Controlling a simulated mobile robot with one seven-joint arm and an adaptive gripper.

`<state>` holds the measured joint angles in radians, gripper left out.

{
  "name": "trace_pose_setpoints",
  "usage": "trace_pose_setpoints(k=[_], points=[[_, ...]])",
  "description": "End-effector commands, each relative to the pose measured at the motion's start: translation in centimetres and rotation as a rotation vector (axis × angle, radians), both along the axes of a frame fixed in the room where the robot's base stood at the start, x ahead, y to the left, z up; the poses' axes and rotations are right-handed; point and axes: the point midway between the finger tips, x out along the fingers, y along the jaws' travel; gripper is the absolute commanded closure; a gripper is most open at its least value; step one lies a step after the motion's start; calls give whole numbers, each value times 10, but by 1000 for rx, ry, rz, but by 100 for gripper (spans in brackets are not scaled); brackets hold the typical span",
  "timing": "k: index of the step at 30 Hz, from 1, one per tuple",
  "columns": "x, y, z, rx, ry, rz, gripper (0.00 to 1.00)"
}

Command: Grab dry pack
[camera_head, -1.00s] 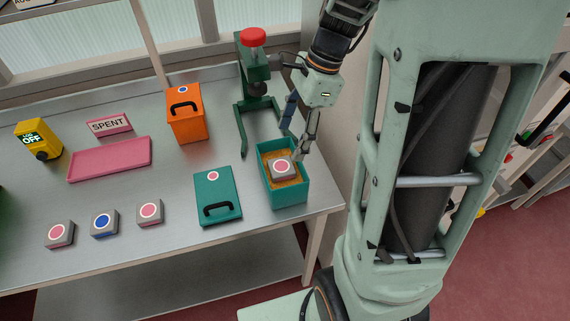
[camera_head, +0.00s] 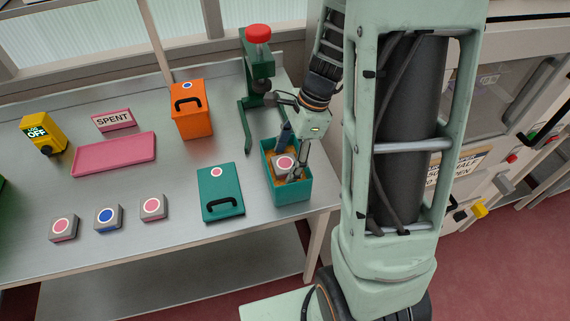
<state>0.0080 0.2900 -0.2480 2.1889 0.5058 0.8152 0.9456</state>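A grey pack with a pink-ringed disc on top (camera_head: 285,163) sits in the open teal box (camera_head: 294,197) on an orange-brown filling. My gripper (camera_head: 290,162) reaches down into the box, with one finger behind the pack and one at its right side. The fingers look apart around the pack; whether they touch it I cannot tell. Three similar packs stand in a row at the front left: a pink-marked one (camera_head: 63,228), a blue-marked one (camera_head: 108,218) and another pink-marked one (camera_head: 153,208).
A teal lid with a handle (camera_head: 221,192) lies left of the box. A green press with a red knob (camera_head: 258,60) stands close behind it. An orange container (camera_head: 191,111), a pink tray (camera_head: 115,153), a SPENT sign (camera_head: 113,119) and a yellow OFF device (camera_head: 43,134) stand farther left.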

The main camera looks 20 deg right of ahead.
Motion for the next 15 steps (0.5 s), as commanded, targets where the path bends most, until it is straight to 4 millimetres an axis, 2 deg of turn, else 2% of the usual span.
trace_pose_setpoints(k=[2, 11, 15], points=[[0, 0, 0, 0, 0, 0, 46], [0, 0, 0, 0, 0, 0, 79], [0, 0, 1, 0, 0, 0, 81]])
